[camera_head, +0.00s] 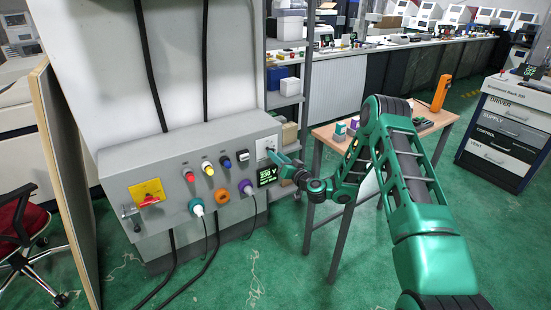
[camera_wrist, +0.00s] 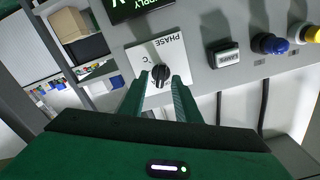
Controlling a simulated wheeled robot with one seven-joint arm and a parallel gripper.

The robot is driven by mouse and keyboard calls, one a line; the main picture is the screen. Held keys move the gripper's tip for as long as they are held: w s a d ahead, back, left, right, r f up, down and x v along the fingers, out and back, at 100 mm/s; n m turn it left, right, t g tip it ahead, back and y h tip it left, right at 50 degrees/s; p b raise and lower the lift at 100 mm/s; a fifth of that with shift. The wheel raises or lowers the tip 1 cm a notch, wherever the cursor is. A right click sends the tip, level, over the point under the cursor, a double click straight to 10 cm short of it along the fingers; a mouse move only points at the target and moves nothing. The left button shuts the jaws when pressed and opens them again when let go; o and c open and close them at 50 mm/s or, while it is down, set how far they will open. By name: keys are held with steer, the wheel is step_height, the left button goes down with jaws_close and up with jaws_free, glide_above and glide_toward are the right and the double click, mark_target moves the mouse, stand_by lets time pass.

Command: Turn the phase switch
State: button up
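The phase switch is a black rotary knob (camera_wrist: 160,73) on a white plate (camera_wrist: 147,52) lettered "PHASE", which appears upside down in the wrist view. The plate also shows in the head view (camera_head: 266,141), at the right end of the grey control panel. My gripper (camera_wrist: 160,84) has its two green fingers apart, one on each side of the knob. Whether the fingertips touch the knob cannot be told. In the head view my gripper (camera_head: 272,154) is at the plate and hides the knob.
The grey panel (camera_head: 128,172) carries a red-handled yellow switch (camera_head: 148,193), coloured buttons and plugged cables. A lit display (camera_head: 267,176) sits just below the plate. A shelf rack (camera_head: 285,101) stands behind, and a wooden table (camera_head: 330,137) to the right.

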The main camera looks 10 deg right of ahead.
steer(key=shift+w+a, duration=0.15)
steer(key=shift+w, duration=0.3)
jaws_close()
steer(key=shift+m, duration=1.9)
steer(key=shift+f, duration=0.1)
jaws_free()
